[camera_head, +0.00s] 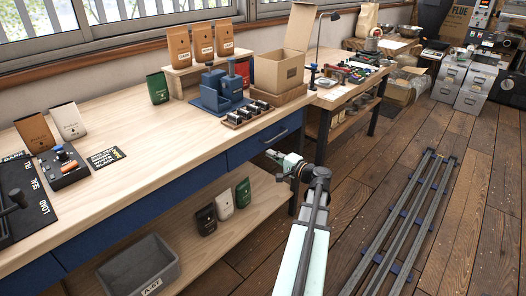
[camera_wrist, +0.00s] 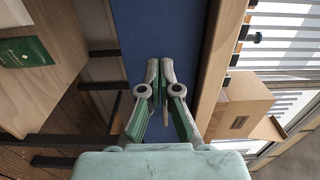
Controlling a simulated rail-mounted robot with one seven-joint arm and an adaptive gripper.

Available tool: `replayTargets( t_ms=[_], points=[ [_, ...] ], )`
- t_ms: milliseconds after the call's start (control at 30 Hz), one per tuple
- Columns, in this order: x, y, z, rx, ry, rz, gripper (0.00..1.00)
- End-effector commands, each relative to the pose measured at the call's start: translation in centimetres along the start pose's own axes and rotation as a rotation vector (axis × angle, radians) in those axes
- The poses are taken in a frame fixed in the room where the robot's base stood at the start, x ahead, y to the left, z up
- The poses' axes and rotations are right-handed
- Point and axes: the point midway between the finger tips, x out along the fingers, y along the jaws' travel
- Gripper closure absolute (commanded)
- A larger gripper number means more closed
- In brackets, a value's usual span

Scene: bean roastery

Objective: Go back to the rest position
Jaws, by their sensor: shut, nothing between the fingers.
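My gripper (camera_head: 270,154) is in front of the workbench's (camera_head: 118,121) right end, close to the blue drawer (camera_head: 258,143) front. In the wrist view my gripper (camera_wrist: 160,66) points along the blue front (camera_wrist: 135,40), with its two fingers together at the tips and nothing between them. I cannot tell whether the fingertips touch the drawer. My arm reaches up from the bottom of the head view.
The bench edge (camera_wrist: 219,65) runs beside the gripper. An open cardboard box (camera_head: 278,71) and a tray of small dark items (camera_head: 248,113) stand above it. A lower shelf (camera_head: 255,204) holds several bags and a grey bin (camera_head: 139,268). Floor rails (camera_head: 412,215) lie at right.

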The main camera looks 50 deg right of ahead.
Motion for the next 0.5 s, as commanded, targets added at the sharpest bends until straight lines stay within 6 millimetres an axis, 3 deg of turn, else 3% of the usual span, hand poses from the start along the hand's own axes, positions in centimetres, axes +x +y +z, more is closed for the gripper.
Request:
replayTargets(
  t_ms=[33,200,500],
  points=[
    [-1.3,0.0,0.1,0.0,0.003,0.0,1.0],
    [-4.1,0.0,0.1,0.0,0.002,0.0,1.0],
    [-6.2,0.0,0.1,0.002,-0.001,0.001,1.0]
  ],
)
